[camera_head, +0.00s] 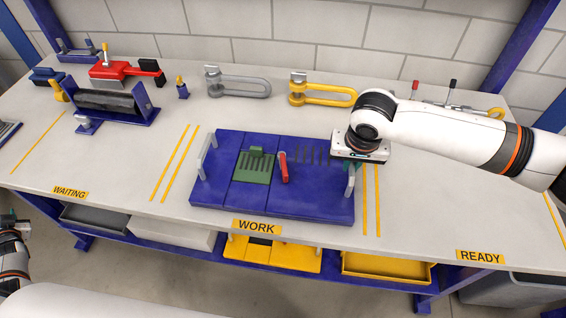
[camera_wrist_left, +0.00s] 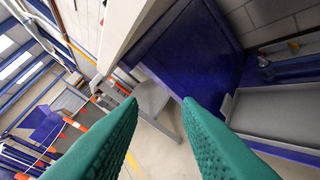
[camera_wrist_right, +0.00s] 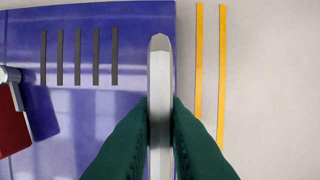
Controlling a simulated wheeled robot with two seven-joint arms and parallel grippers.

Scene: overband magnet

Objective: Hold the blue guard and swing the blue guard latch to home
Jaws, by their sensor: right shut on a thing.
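The blue guard (camera_head: 310,205) lies flat on the bench at the WORK mark, with dark slots on its right part and a grey handle at each side. My right gripper (camera_head: 351,180) is shut on the right handle (camera_wrist_right: 160,90), which stands between its green fingers in the right wrist view. A red lever (camera_head: 284,168), probably the latch, sits near the guard's middle and points toward the front; part of it shows in the right wrist view (camera_wrist_right: 12,125). My left gripper (camera_wrist_left: 160,105) is open and empty, low beside the bench, away from the guard.
A green slotted block (camera_head: 252,168) sits left of the lever. The left handle (camera_head: 207,155) is free. A grey clevis (camera_head: 240,86), a yellow clevis (camera_head: 325,95) and a roller unit (camera_head: 110,102) stand at the back. The bench is clear around READY.

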